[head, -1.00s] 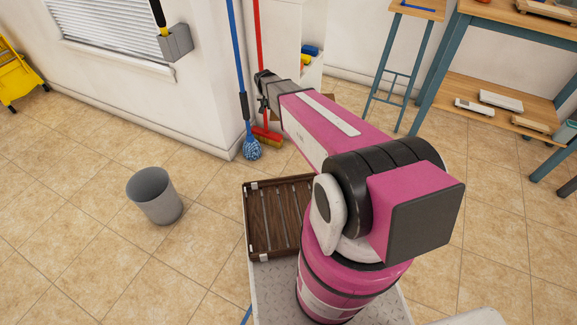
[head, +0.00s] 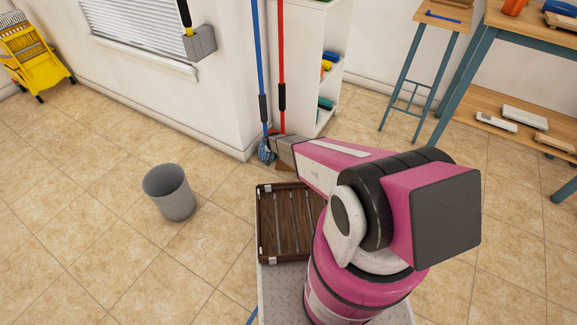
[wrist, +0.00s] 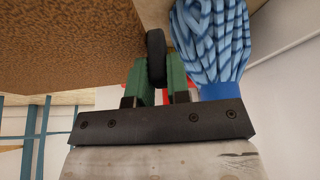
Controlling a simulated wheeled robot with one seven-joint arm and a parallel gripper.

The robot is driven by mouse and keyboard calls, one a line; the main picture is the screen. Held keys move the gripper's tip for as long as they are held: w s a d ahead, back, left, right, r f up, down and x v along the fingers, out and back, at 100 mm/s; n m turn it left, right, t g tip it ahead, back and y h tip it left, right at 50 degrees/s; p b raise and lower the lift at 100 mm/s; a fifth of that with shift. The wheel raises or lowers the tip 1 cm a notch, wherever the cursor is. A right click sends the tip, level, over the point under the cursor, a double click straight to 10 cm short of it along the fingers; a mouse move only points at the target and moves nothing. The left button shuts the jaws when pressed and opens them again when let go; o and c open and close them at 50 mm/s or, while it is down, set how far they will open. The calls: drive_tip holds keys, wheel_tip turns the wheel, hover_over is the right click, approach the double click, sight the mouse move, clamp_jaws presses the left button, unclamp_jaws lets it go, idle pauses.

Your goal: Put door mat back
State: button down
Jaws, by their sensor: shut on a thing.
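The door mat (wrist: 65,45) seems to be the brown, coarse-textured sheet filling the upper left of the wrist view. My gripper (wrist: 157,78) has green fingers, closed around a dark rounded piece at the mat's right edge. In the head view my gripper (head: 281,150) is low at the foot of the wall corner, mostly hidden by my arm. A small brown patch (head: 284,167) shows just below it, likely part of the mat. Whether the mat touches the floor cannot be told.
A blue mop (wrist: 210,45) is close right of the fingers; its handle (head: 259,60) leans by a red-handled tool (head: 281,60). A white shelf (head: 310,60) is behind. A slatted brown crate (head: 290,222) sits before my arm. A grey bin (head: 169,192) stands left on open floor.

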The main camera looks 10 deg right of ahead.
wheel_tip(320, 180, down, 8)
drive_tip(key=shift+f, duration=0.4)
drive_tip(key=c, duration=1.1)
unclamp_jaws()
drive_tip(key=d+v, duration=0.1)
drive_tip(key=v, duration=1.2)
drive_tip(key=s+d+r+n+g, duration=0.1)
drive_tip(key=s+d+r, duration=0.4)
drive_tip(key=r, duration=0.8)
drive_tip(key=s+d+r+n+g, duration=0.1)
drive_tip(key=s+d+r, duration=0.4)
drive_tip(key=s+r, duration=0.6)
drive_tip(key=s+d+r+g+y, duration=0.1)
drive_tip(key=s+d+r, duration=0.4)
drive_tip(key=r, duration=1.1)
drive_tip(key=s+g, duration=0.1)
drive_tip(key=s, duration=0.2)
drive_tip(key=shift+s+d+r+n, duration=0.2)
drive_tip(key=shift+s+r+n, duration=0.1)
drive_tip(key=shift+r+n, duration=0.1)
